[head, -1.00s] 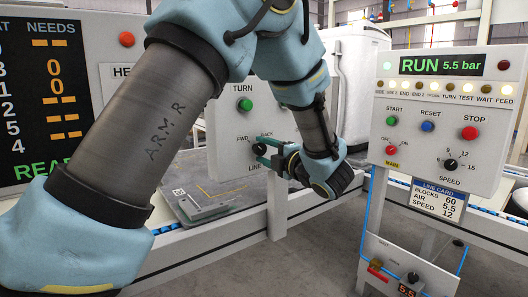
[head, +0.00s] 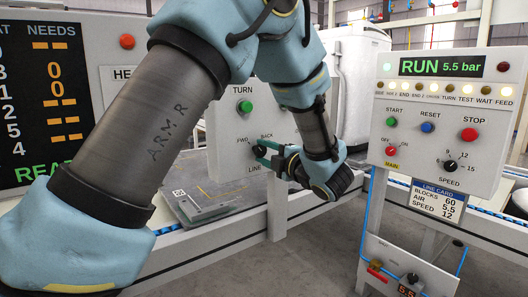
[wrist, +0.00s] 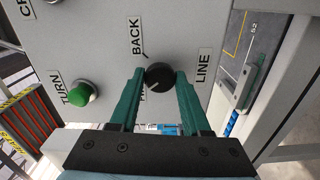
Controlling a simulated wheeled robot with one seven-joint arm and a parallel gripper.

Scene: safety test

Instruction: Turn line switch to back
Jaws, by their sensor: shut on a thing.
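The line switch is a round black knob (wrist: 157,77) on a light panel, between the labels BACK (wrist: 136,37) and FWD, with LINE (wrist: 203,66) beside it. FWD is mostly hidden in the wrist view. My gripper (wrist: 160,74) has its green fingers on either side of the knob and is shut on it. In the head view my gripper (head: 265,154) reaches the knob from the right. A pale mark shows on the knob, but I cannot tell surely which label it points at.
A green TURN button (wrist: 83,92) sits on the same panel, clear of the fingers. At right stands a control console (head: 440,110) with START, RESET, STOP and other knobs. A grey plate (head: 205,203) lies on the bench below the switch panel.

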